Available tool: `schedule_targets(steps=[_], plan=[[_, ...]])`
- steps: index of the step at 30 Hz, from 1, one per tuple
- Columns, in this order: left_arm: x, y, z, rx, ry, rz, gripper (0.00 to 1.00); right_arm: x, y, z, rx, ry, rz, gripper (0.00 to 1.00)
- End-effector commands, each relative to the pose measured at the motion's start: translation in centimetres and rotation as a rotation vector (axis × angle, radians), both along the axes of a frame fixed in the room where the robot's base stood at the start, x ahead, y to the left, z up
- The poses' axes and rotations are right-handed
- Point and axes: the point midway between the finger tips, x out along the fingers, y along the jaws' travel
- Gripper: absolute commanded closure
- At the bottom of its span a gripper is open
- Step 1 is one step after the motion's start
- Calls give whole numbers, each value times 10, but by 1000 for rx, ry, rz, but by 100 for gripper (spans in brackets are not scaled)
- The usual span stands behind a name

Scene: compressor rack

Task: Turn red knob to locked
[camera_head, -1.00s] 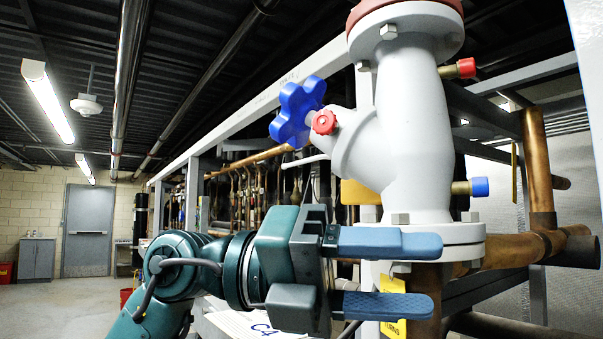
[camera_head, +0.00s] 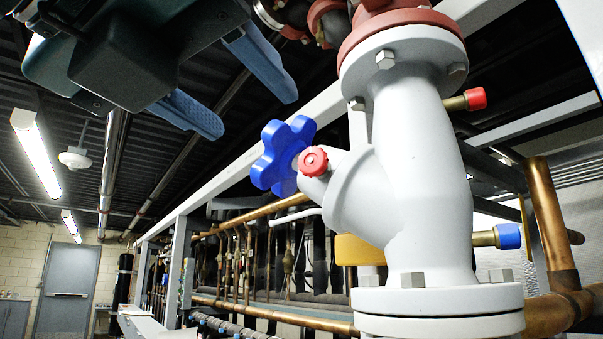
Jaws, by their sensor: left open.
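A red-capped port (camera_head: 475,98) and a blue-capped port (camera_head: 508,236) stick out on the valve's right side. My left gripper (camera_head: 252,112) is at the upper left, above and left of the red knob. Its two blue fingers are apart with nothing between them, and it is clear of the valve. No locked marking is legible. My right gripper is not in view.
Copper pipes (camera_head: 548,215) run right of the valve. A grey rack beam (camera_head: 240,180) crosses diagonally behind the handwheel, with more pipes behind it. The space left of the handwheel looks open toward a grey door (camera_head: 67,290) far back.

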Motion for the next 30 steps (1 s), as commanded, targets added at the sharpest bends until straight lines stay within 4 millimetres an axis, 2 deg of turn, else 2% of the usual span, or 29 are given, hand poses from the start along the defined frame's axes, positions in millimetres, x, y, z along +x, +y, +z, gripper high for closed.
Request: schedule_targets(steps=[3,9,15,21,29,30], plan=[[24,-11,3,3,6,-2,48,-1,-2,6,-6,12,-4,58],[62,-30,3,3,6,-3,48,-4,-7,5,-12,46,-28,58],[89,-43,2,2,4,-3,48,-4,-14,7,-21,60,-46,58],[99,-48,0,2,2,-5,48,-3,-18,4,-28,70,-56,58],[100,-48,-1,2,2,-5,48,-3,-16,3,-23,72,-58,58],[99,-48,-1,2,2,-5,51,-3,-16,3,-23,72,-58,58]])
